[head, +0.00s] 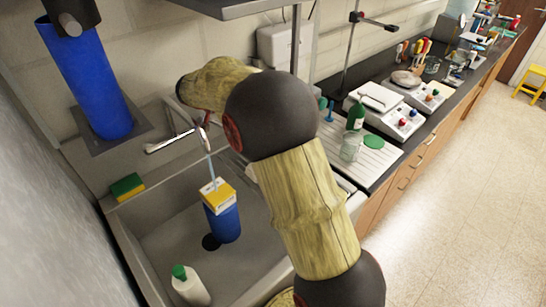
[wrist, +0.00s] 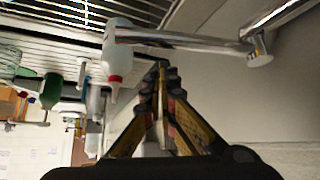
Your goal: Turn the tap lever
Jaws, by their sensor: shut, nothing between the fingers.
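The tap shows chrome parts in the head view: a pale lever-like bar (head: 170,142) reaches left from near the spout (head: 206,134). A thin pale stream (head: 210,168) runs down from there towards the sink. In the wrist view a chrome bar (wrist: 180,40) crosses above my gripper and meets another chrome pipe at a round end piece (wrist: 260,55). My gripper (wrist: 161,70) is shut and empty, its tips just below the bar in the picture. I cannot tell whether they touch it.
The sink (head: 160,240) holds a blue container (head: 224,224) with a yellow-and-white box (head: 216,194) on top, and a white bottle (head: 190,285). A green sponge (head: 127,186) lies on the rim. A blue cylinder (head: 90,80) stands at left. A crowded counter extends right.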

